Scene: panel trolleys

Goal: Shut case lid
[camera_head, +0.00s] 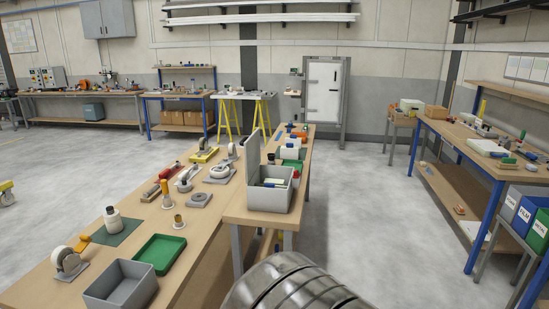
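A grey case (269,201) stands on the near end of the wooden bench, right of centre. Its lid (253,159) is open and stands roughly upright along the case's left side. Inside the case I see a few items, among them something pale and something blue; its floor is mostly hidden. My gripper is not in view. Only a rounded metallic part, apparently of my own arm, shows at the bottom centre, in front of the bench's near end.
Left of the case, a joined bench (205,232) carries castors, a green tray (160,254) and an open grey bin (121,287). More items lie behind the case. Open floor (360,220) runs to the right, up to a blue-legged bench (455,130) with labelled bins (524,214).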

